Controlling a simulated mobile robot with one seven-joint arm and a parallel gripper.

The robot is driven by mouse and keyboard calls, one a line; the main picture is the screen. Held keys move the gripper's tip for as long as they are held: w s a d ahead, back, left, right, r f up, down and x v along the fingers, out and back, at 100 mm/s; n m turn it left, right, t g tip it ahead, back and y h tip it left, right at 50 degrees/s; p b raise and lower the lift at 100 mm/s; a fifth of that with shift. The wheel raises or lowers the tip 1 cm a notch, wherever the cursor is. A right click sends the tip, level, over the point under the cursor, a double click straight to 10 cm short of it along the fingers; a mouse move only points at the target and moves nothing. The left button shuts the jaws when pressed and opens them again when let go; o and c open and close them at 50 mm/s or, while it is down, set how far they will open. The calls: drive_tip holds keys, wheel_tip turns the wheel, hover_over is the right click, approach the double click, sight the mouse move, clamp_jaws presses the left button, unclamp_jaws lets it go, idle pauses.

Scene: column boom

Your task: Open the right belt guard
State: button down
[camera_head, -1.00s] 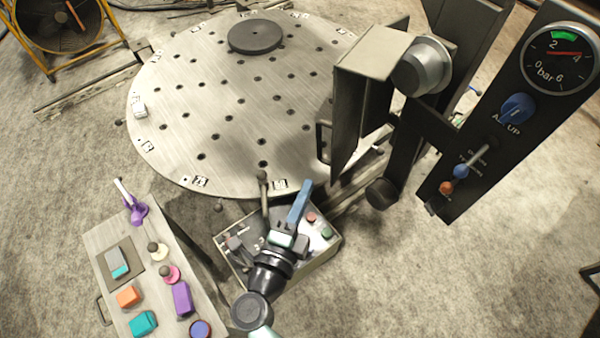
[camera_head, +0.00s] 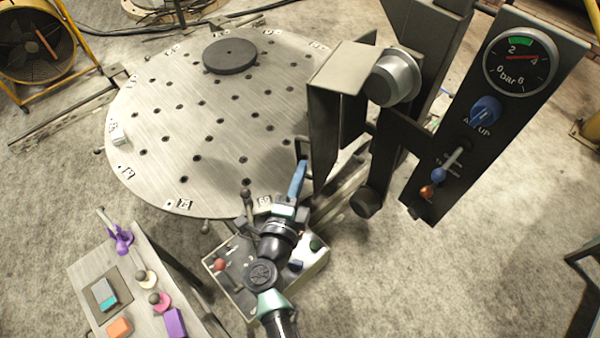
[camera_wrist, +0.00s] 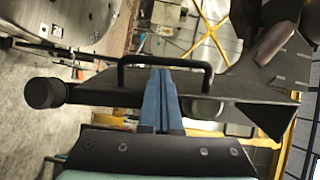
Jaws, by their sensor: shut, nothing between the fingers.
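The belt guard (camera_head: 323,140) is a grey sheet-metal cover on the column right of the round table, with a black bar handle (camera_head: 301,147) on its left side. In the wrist view, the guard (camera_wrist: 245,92) runs across the picture and its handle (camera_wrist: 119,76) stands out as a loop. My gripper (camera_head: 302,166) is just below the handle in the head view. Its blue fingers are together and empty; they also show in the wrist view (camera_wrist: 160,73), with their tips overlapping the handle's opening. I cannot tell whether they touch the handle or guard.
A round perforated table (camera_head: 160,110) carries a dark disc (camera_head: 230,57). A control box (camera_head: 235,283) sits below my arm. A gauge panel (camera_head: 470,140) stands to the right. A side bench (camera_head: 95,262) holds coloured blocks and knobs. Open floor lies at lower right.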

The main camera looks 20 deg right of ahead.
drive_tip(key=shift+w+a, duration=0.1)
drive_tip(key=w+a+f+m+g+h+b, duration=0.1)
drive_tip(key=w+a+m+g+h+b, duration=0.1)
drive_tip(key=w+b, duration=0.6)
drive_tip(key=shift+w+a+m+g+h+b, duration=0.4)
drive_tip(key=shift+m+g+h+b, duration=0.2)
drive_tip(key=shift+m+g+h, duration=0.4)
idle(0.4)
